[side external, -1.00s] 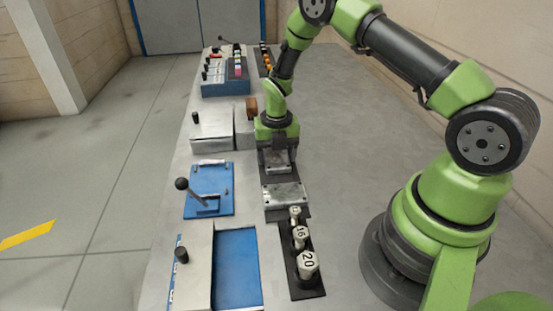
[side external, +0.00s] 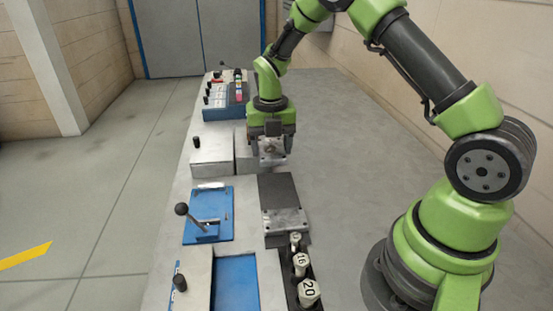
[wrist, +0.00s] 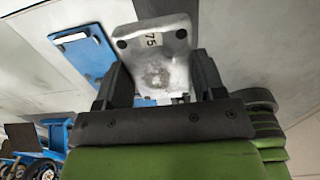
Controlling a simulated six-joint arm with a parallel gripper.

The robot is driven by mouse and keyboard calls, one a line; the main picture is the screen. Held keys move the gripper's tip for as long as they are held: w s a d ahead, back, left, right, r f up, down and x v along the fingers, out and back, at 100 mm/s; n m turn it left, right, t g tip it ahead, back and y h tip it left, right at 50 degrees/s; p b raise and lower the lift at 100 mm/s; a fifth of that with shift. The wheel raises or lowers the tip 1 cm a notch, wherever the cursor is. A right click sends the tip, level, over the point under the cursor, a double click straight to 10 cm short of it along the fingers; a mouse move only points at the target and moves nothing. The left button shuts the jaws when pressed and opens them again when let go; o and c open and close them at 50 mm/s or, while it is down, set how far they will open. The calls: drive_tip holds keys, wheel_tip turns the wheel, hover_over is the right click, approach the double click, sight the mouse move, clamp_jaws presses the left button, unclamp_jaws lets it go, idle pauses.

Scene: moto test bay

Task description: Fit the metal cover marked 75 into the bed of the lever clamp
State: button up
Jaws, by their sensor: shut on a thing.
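My gripper (side external: 271,147) is shut on the metal cover (side external: 272,160) and holds it above the bench, behind the dark pad. In the wrist view the cover (wrist: 157,62) is a grey plate with dark corner holes and the number 75, between the two black fingers of my gripper (wrist: 160,78). The lever clamp (side external: 222,229) is a blue plate with a black-knobbed lever (side external: 182,210), to the left of and nearer than my gripper in the side view. A pale bar lies at its far edge. A blue plate, probably the clamp, shows in the wrist view (wrist: 88,58).
A dark pad (side external: 278,190) has a bare far part and another metal plate (side external: 285,221) on its near part. Numbered cylinders (side external: 301,264) stand in a dark rack in front. A grey box (side external: 212,155) stands left of my gripper. A blue rack (side external: 225,97) is behind.

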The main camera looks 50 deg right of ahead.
hover_over(211, 206)
wheel_tip(211, 206, down, 2)
drive_tip(key=shift+w+f, duration=0.1)
drive_tip(key=shift+f, duration=2.6)
drive_tip(key=shift+f, duration=0.35)
drive_tip(key=o, duration=1.1)
drive_tip(key=shift+c, duration=0.2)
wheel_tip(211, 206, up, 7)
